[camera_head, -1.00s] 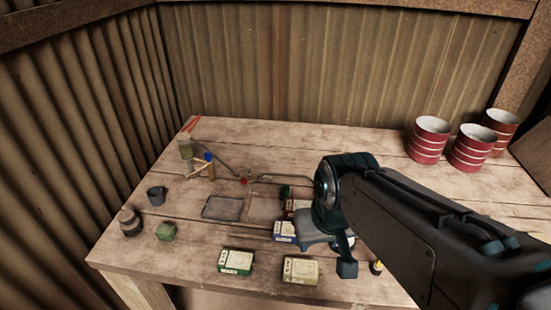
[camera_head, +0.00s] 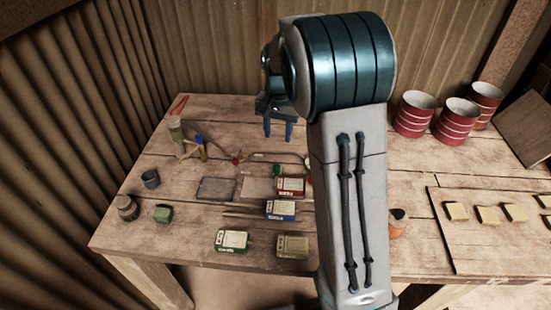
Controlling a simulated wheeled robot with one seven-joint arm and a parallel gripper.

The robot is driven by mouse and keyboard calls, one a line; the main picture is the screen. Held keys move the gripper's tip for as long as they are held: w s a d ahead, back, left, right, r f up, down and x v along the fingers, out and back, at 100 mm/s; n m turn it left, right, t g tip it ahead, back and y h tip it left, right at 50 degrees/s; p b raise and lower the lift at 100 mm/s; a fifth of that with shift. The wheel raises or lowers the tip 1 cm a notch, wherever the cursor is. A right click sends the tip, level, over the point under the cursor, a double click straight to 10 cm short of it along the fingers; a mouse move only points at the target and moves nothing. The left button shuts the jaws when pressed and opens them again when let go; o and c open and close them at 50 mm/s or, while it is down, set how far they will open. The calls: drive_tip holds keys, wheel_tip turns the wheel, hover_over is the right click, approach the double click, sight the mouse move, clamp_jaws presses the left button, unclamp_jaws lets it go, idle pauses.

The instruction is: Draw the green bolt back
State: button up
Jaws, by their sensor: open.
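A small green knob (camera_head: 276,170) shows just behind the red box, at the right end of the bent metal rods on the table; it may be the green bolt, but it is too small to tell its shape or position. A red knob (camera_head: 236,160) sits on the rods to its left. My gripper (camera_head: 278,133) hangs above the back of the table, fingers pointing down, open and empty. It appears behind the green knob and apart from it. My arm hides the table to the right of the knob.
Red (camera_head: 290,187), blue (camera_head: 280,210), green (camera_head: 232,241) and tan (camera_head: 292,246) boxes lie in front of the rods. A grey plate (camera_head: 216,189) is left of them. Red-and-white cans (camera_head: 414,114) stand back right. A tray (camera_head: 462,268) with pale tiles is at right.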

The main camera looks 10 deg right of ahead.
sight(276, 167)
drive_tip(key=f+p, duration=0.1)
drive_tip(key=f, duration=0.8)
drive_tip(key=w+f+p, duration=0.1)
drive_tip(key=f, duration=0.4)
drive_tip(key=shift+w+f+p, duration=0.1)
drive_tip(key=shift+f+p, duration=0.2)
